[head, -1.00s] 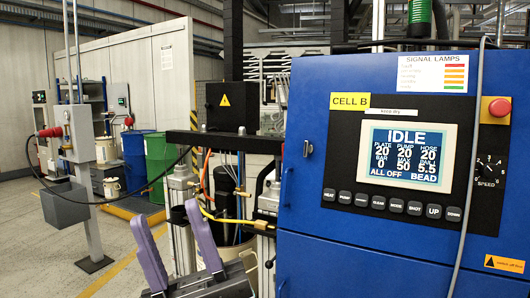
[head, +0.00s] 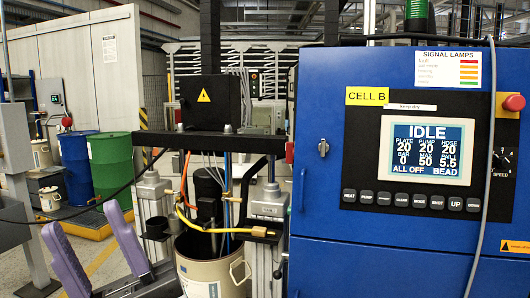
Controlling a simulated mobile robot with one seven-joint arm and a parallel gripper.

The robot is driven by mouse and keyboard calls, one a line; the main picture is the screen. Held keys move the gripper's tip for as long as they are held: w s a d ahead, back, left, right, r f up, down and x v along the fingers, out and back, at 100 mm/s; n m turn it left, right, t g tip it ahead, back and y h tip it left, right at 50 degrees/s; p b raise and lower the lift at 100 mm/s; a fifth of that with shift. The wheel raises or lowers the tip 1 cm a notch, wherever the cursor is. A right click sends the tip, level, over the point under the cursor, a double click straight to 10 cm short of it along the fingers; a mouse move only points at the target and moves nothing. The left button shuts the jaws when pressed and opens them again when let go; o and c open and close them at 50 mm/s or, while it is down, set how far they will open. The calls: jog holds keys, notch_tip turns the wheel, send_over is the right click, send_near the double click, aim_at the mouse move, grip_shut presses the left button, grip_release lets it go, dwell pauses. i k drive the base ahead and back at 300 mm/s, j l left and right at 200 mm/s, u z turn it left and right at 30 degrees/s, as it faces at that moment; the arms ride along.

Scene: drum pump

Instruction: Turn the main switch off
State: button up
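The blue CELL B cabinet (head: 390,262) fills the right side of the head view. A red part (head: 289,151) sticks out at its left side edge; it may be the main switch, but its face and position are hidden. A silver latch (head: 323,147) is on the cabinet front. The screen (head: 427,158) reads IDLE and ALL OFF. My gripper (head: 82,218) is at the lower left, its two purple fingers spread apart with nothing between them. It is well left of the cabinet and apart from it.
An open steel pail (head: 213,278) stands under the pump frame between my gripper and the cabinet. A dark crossbeam (head: 215,141) and a yellow hose (head: 205,228) span that area. A red stop button (head: 514,102) is at the far right. Green and blue drums stand behind left.

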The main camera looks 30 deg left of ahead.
aim_at(289, 146)
jog(key=k+j, duration=0.1)
jog(key=j, duration=0.5)
jog(key=k+j, duration=0.1)
jog(key=j, duration=0.55)
jog(key=k+j, duration=0.1)
jog(key=j, duration=0.5)
jog(key=i+j+u, duration=0.1)
jog(key=i+u, duration=0.35)
